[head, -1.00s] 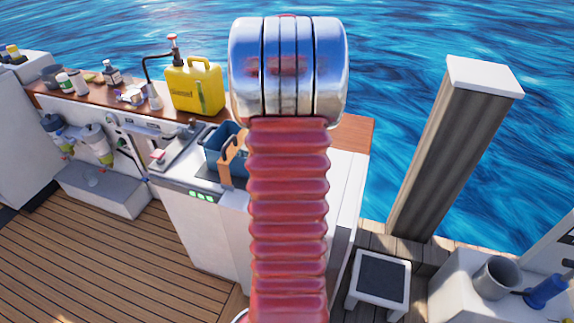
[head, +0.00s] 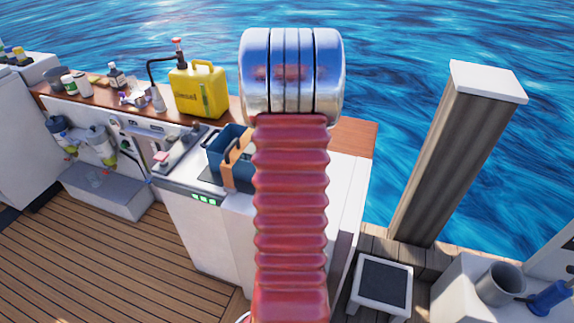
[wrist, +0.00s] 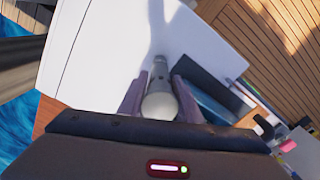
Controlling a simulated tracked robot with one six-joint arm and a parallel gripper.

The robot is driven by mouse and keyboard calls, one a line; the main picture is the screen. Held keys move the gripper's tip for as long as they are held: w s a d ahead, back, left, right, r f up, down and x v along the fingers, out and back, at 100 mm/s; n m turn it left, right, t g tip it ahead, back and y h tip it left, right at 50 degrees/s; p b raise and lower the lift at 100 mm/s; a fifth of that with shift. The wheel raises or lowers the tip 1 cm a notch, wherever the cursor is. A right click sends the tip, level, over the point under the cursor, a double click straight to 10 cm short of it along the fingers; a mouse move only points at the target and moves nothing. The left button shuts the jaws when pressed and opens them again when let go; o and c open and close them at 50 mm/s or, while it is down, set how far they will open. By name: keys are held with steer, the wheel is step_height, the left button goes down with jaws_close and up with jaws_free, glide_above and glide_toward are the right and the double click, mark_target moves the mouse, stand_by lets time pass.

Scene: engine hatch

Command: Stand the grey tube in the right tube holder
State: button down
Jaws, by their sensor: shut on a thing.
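The grey tube (wrist: 160,78) shows in the wrist view, pointing away from the camera with its pale rounded end (wrist: 160,105) nearest. My gripper (wrist: 159,92) has a finger on each side of it and is shut on the tube. A white surface lies beyond the tube. In the head view my red ribbed arm stands in the middle and hides the gripper and the tube. I cannot make out the right tube holder for certain in either view.
A blue bin (head: 222,147) with a brown handle stands on the white counter, close left of my arm. A yellow canister (head: 199,92) stands behind it. A post (head: 450,160), a dark-topped stool (head: 382,284) and a grey cup (head: 499,284) are at right. Open deck lies at lower left.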

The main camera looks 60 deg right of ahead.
steer(key=c, duration=1.3)
jaws_free()
steer(key=shift+r, duration=0.1)
step_height(320, 180, up, 12)
steer(key=shift+f, duration=0.15)
